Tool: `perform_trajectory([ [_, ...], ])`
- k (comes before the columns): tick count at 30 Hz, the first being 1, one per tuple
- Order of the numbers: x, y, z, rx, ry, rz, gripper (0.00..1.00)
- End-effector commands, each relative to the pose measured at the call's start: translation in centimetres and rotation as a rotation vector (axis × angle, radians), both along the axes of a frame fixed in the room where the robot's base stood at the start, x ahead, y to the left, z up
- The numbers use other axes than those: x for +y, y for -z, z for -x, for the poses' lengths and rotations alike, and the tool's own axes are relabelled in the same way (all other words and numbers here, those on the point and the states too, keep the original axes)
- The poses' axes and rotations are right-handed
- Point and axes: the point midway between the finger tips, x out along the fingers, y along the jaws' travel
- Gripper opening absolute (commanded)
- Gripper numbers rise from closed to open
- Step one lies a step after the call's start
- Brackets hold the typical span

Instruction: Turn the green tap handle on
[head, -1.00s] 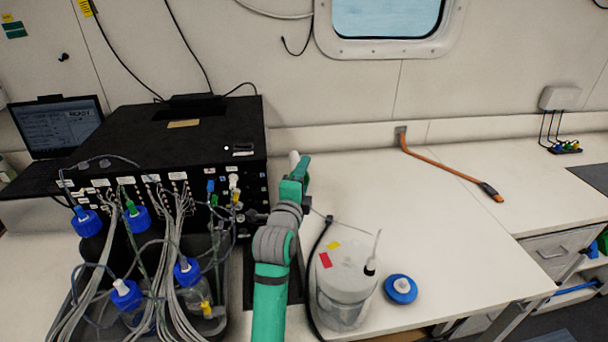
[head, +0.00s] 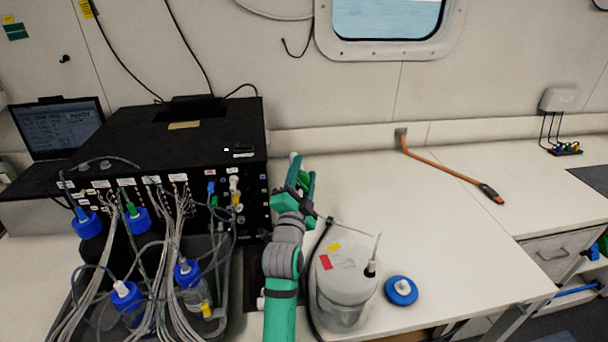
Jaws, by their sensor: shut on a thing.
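My gripper (head: 302,174) is at the end of my green and grey arm, just right of the black instrument box and over the white bench. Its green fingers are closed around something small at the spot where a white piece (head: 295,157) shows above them. I take this for the tap, with its green handle between the fingers. The handle is mostly hidden and hard to tell from my green fingers, so its angle cannot be read.
The black box (head: 170,135) with many tubes and blue-capped bottles (head: 127,292) stands left. A translucent container (head: 343,290) with a thin tube and a blue round cap (head: 401,290) are right of my arm. An orange-brown bar (head: 445,167) lies at the back. The bench's right part is mostly clear.

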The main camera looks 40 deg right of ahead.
Motion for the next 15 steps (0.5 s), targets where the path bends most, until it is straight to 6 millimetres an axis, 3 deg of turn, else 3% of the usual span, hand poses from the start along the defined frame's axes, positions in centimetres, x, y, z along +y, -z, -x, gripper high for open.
perform_trajectory([
  [15,0.11,-0.04,-0.10,0.111,0.000,0.175,0.21],
])
